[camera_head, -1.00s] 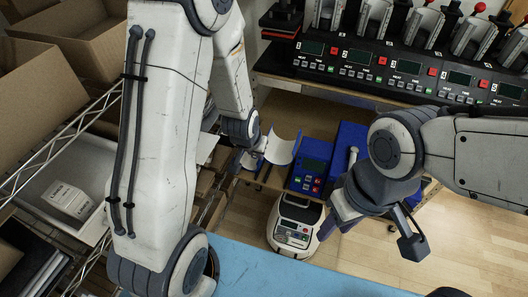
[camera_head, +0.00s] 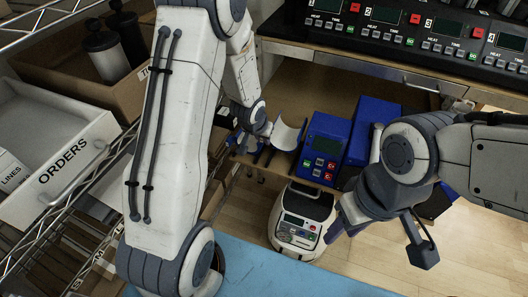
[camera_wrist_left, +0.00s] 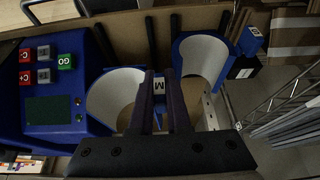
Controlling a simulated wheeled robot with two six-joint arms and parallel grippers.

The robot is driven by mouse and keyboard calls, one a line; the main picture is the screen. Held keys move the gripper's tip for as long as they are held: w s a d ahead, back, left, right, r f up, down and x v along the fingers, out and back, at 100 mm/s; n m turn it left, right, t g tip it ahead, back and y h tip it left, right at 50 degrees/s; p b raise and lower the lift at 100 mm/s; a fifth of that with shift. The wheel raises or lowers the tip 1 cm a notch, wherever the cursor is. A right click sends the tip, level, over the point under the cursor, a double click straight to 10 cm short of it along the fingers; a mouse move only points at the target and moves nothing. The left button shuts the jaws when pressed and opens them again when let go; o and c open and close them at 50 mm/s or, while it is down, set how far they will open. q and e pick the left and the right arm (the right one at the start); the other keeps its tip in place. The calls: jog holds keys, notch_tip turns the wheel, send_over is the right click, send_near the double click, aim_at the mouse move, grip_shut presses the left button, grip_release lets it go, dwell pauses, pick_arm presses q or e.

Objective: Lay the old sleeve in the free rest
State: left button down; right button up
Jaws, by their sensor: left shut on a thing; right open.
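My left gripper (camera_head: 263,130) is shut on a curved sleeve (camera_head: 288,134), white inside. In the left wrist view the held sleeve (camera_wrist_left: 112,92) has a blue rim, and its tab marked M (camera_wrist_left: 159,87) sits between the purple fingers (camera_wrist_left: 163,95). A second blue-and-white sleeve (camera_wrist_left: 204,57) lies to the right there, apart from the fingers. Dark parallel bars, seemingly a rest (camera_wrist_left: 152,42), show beyond the fingertips; they also show below the gripper in the head view (camera_head: 263,157). I cannot tell whether the held sleeve touches them. My right gripper (camera_head: 346,222) is open and empty.
A blue control box (camera_head: 324,148) stands just right of the held sleeve, with another blue unit (camera_head: 371,125) beside it. A white-and-black machine (camera_head: 301,222) is in front. A row of press controls (camera_head: 425,35) is behind. Wire shelving with an ORDERS bin (camera_head: 62,165) is at left.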

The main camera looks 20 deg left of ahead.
pick_arm(q)
jog(key=shift+d+f+b, duration=0.1)
jog(key=shift+f+b, duration=0.25)
jog(key=shift+f, duration=0.3)
jog(key=shift+f+b, duration=2.7)
jog(key=shift+b, duration=0.05)
grip_release()
jog(key=shift+r+p, duration=4)
jog(key=shift+p, duration=0.15)
